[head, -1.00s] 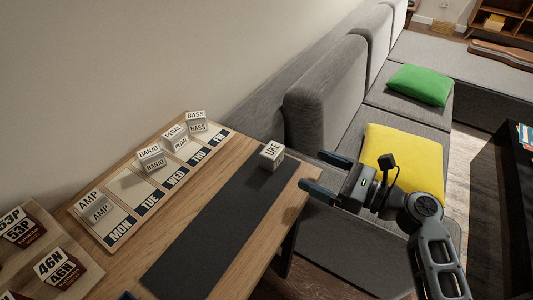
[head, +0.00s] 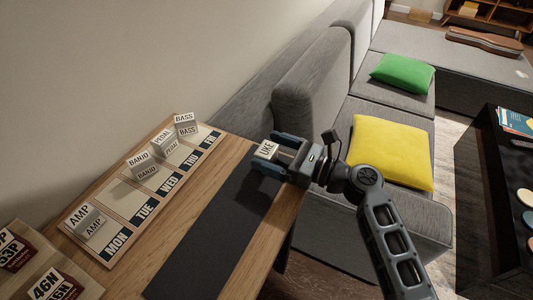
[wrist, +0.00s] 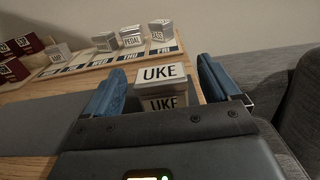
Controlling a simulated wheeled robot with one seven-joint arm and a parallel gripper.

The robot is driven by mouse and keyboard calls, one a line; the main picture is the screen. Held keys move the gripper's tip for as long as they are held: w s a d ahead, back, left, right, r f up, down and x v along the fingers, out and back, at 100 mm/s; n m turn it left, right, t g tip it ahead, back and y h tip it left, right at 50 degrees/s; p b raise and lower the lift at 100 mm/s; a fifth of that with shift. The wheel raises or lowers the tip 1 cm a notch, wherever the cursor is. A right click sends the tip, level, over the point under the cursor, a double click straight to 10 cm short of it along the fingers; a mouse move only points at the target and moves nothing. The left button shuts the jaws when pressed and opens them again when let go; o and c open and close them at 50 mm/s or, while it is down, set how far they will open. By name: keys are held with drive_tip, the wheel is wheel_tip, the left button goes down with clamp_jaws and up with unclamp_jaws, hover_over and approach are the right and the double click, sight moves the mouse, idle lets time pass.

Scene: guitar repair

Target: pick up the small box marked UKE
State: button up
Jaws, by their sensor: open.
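The small white box marked UKE (head: 266,149) stands at the far end of the dark mat on the table. In the wrist view the UKE box (wrist: 162,82) stands between the two blue fingers. My gripper (head: 268,154) is open around it, one finger on each side. In the wrist view a gap shows between the box and each finger of my gripper (wrist: 165,85). The lower part of the box is partly hidden by the gripper body in the wrist view.
A day board (head: 131,217) holds boxes marked AMP (head: 88,220), BANJO (head: 142,166), PEDAL (head: 164,145) and BASS (head: 185,125). Dark red boxes (head: 50,288) stand at the near left. The dark mat (head: 205,240) is otherwise clear. A grey sofa (head: 310,90) stands beyond the table edge.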

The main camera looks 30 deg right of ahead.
drive_tip(key=shift+w+a, duration=0.2)
drive_tip(key=shift+w, duration=0.05)
drive_tip(key=c, duration=1.1)
